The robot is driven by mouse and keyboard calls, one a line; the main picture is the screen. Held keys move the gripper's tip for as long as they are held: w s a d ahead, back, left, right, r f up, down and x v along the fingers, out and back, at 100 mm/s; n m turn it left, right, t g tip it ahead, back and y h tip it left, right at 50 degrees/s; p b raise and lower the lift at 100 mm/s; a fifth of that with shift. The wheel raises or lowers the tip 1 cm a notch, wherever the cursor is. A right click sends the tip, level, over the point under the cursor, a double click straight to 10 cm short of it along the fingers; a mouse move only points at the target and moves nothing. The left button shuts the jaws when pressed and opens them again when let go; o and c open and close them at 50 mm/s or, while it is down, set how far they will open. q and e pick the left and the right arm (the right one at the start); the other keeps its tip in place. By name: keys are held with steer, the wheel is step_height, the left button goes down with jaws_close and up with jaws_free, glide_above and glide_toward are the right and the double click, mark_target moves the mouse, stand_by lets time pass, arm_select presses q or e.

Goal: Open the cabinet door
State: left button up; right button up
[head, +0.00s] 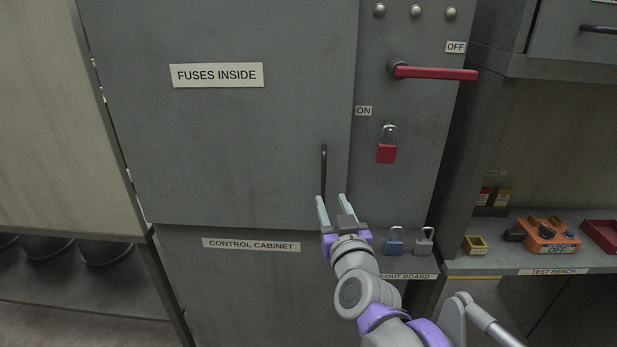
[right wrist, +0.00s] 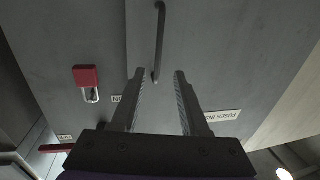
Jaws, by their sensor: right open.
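The cabinet door (head: 240,130) is a grey panel labelled "FUSES INSIDE" (head: 217,75), and it looks shut. Its handle (head: 324,172) is a dark vertical bar near the door's right edge. The handle also shows in the right wrist view (right wrist: 159,40), ahead of and between the fingers. My right gripper (head: 333,200) is open and empty at the lower end of the handle. In the right wrist view the fingertips (right wrist: 157,72) lie on either side of the handle's end; I cannot tell whether they touch it. My left gripper is not in view.
A red lever (head: 435,73) points right at the "OFF" label (head: 455,47). A red padlock (head: 386,150) hangs below it. Blue (head: 394,243) and grey (head: 423,242) padlocks are right of my gripper. The test bench (head: 510,262) at right holds an orange device (head: 547,237).

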mark_target(324, 178)
steer(key=w, duration=0.3)
steer(key=w+a, duration=0.1)
steer(key=w, duration=0.3)
steer(key=w+p, duration=0.1)
steer(key=w, duration=0.2)
steer(key=shift+w+a, duration=0.35)
steer(key=shift+a, duration=0.05)
jaws_close()
stand_by(0.9)
